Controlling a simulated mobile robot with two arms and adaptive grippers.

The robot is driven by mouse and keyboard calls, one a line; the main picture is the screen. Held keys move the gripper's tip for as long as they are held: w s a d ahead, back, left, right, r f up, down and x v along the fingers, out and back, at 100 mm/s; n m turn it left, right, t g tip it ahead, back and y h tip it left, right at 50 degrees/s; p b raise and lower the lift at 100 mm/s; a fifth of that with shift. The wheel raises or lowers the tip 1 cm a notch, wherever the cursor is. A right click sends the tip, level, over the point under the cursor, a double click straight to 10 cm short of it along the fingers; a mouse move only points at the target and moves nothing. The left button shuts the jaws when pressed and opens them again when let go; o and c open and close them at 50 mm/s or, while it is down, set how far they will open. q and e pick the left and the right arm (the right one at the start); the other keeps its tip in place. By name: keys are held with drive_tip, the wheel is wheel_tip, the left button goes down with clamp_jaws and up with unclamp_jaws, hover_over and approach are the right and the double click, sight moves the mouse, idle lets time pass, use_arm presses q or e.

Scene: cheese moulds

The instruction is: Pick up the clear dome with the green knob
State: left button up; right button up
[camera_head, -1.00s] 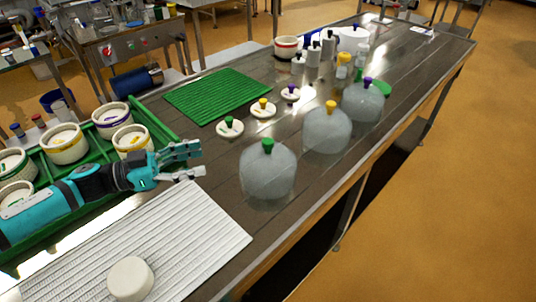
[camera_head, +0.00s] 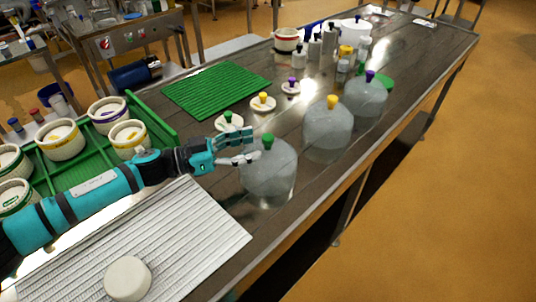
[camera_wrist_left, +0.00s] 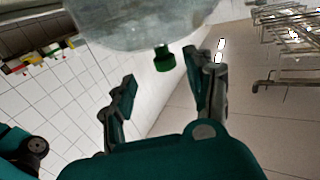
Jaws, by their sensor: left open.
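The clear dome with the green knob (camera_head: 270,176) stands upright on the metal table. Its green knob also shows in the left wrist view (camera_wrist_left: 164,60), with part of the dome (camera_wrist_left: 140,22) above it. My left gripper (camera_head: 252,147) is open, its fingers pointing at the knob from the left. In the wrist view the knob lies just beyond and between the two spread fingertips (camera_wrist_left: 162,80); they do not appear to touch it. My right gripper is not in view.
A dome with a yellow knob (camera_head: 328,135) and one with a purple knob (camera_head: 366,100) stand behind to the right. A small green-knobbed lid (camera_head: 229,122) lies close behind the gripper. A white ribbed mat (camera_head: 150,245) and green tray (camera_head: 85,172) lie left.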

sight(268, 136)
use_arm(q)
drive_tip(key=x, duration=0.3)
drive_tip(key=p+x, duration=0.1)
drive_tip(key=x, duration=0.1)
drive_tip(key=shift+w+d+r, duration=0.15)
drive_tip(key=shift+w, duration=0.3)
drive_tip(key=shift+c, duration=0.2)
clamp_jaws()
idle(0.5)
